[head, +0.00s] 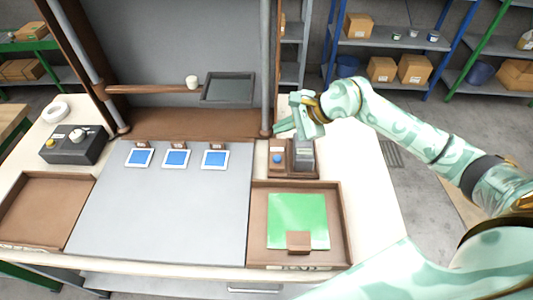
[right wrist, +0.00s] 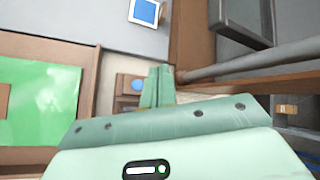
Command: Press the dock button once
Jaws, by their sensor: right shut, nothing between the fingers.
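The dock (head: 283,172) is a small brown base behind the brown tray at the right. A round blue button (head: 277,158) sits on its left part, and a grey block stands on its right part. My right gripper (head: 283,129) is shut and empty, above and a little behind the dock in the head view. In the right wrist view the closed fingers (right wrist: 158,82) appear just right of the blue button (right wrist: 137,85), and they hide part of the dock. I cannot tell the exact height gap; no contact is visible. My left gripper is not in view.
A brown tray (head: 343,222) holds a green sheet and a small brown block. A grey mat (head: 160,215) carries three blue-and-white cards. A dark box (head: 75,146) with a yellow button and white knob stands left. A post (head: 266,70) rises behind the dock.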

